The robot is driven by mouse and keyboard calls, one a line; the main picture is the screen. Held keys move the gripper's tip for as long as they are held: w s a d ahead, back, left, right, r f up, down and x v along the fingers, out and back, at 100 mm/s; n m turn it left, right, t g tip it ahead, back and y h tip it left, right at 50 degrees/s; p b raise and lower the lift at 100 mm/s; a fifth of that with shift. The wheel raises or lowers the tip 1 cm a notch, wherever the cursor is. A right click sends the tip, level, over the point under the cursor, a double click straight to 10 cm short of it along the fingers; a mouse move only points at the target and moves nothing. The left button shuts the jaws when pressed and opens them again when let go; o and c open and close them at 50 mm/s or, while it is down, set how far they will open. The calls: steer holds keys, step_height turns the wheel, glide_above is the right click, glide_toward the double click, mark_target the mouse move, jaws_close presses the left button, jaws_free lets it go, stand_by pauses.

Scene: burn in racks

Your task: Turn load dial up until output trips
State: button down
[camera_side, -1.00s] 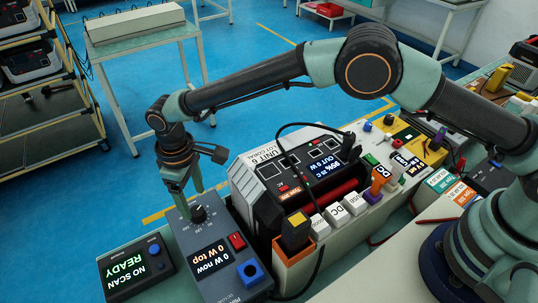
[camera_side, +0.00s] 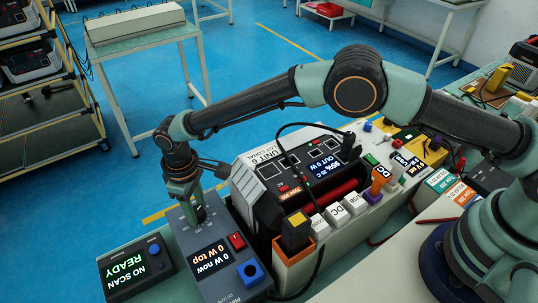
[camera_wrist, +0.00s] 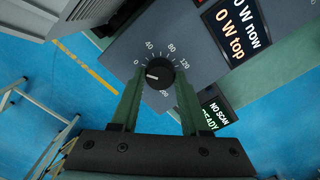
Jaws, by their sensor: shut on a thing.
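The load dial (camera_wrist: 160,73) is a black knob with a white mark on its left part, on the side of the 0 on its printed scale. It sits on the grey load box (camera_side: 184,231), whose screen (camera_side: 212,258) reads 0 W now and 0 W top. My gripper (camera_wrist: 160,82) has one finger on each side of the dial and is shut on it. In the side view the fingers (camera_side: 192,208) come down over the dial and mostly hide it. The power unit marked UNIT 6 (camera_side: 262,160) shows OUT 0 W on its screen (camera_side: 326,166).
An orange holder (camera_side: 290,262) with a yellow and black block and several plugs stand close on the right.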

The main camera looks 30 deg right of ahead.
steer(key=shift+m, duration=0.4)
steer(key=m, duration=0.4)
steer(key=shift+m, duration=0.3)
steer(key=m, duration=0.9)
steer(key=shift+m, duration=2.3)
steer(key=shift+c, duration=2)
jaws_free()
